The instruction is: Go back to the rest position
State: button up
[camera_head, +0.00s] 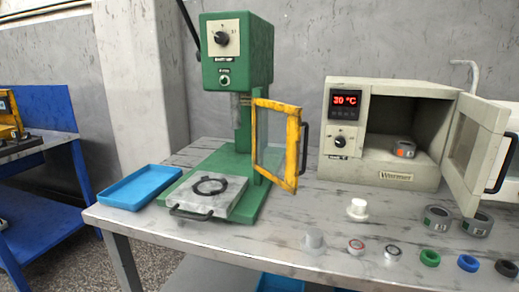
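My gripper and arm do not show in the head view, so I cannot see where the gripper is or whether it holds anything. In front of me is a grey worktable (290,235). A green press (237,50) stands on it, with its yellow-framed guard door (276,143) swung out to the right. A grey plate with a handle (190,200) sits at the press base and bears a black ring (210,186). A beige warmer (385,180) stands on the right with its door (470,150) open and a dark ring-shaped part (404,148) inside.
A blue tray (140,187) lies left of the press. A white stepped part (357,208), a translucent cylinder (314,240) and several small rings, including a green one (429,258), stand along the front right. A blue bench (40,170) is at far left.

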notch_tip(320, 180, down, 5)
jog(key=b, duration=0.4)
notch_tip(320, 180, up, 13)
jog(key=p, duration=1.2)
jog(key=shift+p, duration=0.4)
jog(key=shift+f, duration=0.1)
